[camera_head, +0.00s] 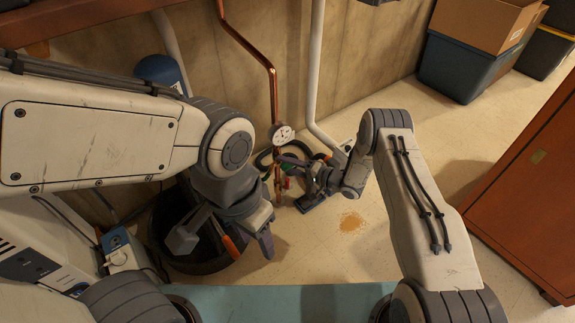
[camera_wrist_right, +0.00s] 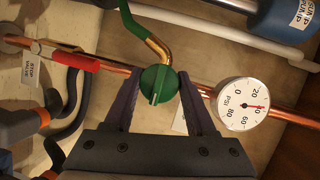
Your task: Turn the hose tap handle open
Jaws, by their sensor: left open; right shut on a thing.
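The hose tap handle is a round green knob (camera_wrist_right: 159,85) with a pale line on its face, on the copper pipe in the right wrist view. A brass elbow and green hose (camera_wrist_right: 133,20) join beside it. My right gripper (camera_head: 291,177) is shut on the knob, with one finger on each side. The knob is hard to make out in the head view. My left gripper (camera_head: 222,238) is open and empty, low over a dark tub (camera_head: 205,264), away from the tap.
A pressure gauge (camera_wrist_right: 243,104) sits on the pipe close to the right finger; it also shows in the head view (camera_head: 283,134). A red stop valve lever (camera_wrist_right: 76,59) is to the left. A white pipe (camera_head: 315,80) runs down the wall. A red-brown cabinet (camera_head: 530,190) stands at right.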

